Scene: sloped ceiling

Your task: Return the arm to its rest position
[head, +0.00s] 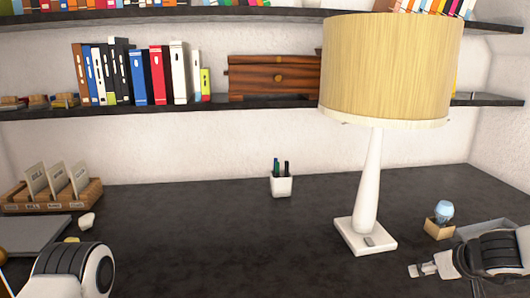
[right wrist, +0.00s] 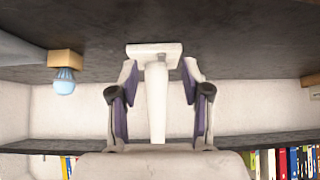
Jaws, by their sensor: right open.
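My right gripper (head: 420,269) is at the lower right of the head view, low over the dark desk (head: 240,235) and to the right of the lamp's base. In the right wrist view its two purple-padded fingers (right wrist: 160,68) stand wide apart with nothing held between them. The white table lamp (head: 368,185) stands upright on the desk; its stem (right wrist: 156,105) shows beyond the gap between the fingers, upside down. My left arm shows only as a rounded white and black link at the lower left. The left gripper's fingers are out of view.
A pale blue bulb (head: 443,211) on a small wooden block (head: 440,229) and a grey tray (head: 490,229) are close to my right arm. A white pen cup (head: 282,186) stands at the back. A wooden card holder (head: 50,199) is at left. The desk's middle is clear.

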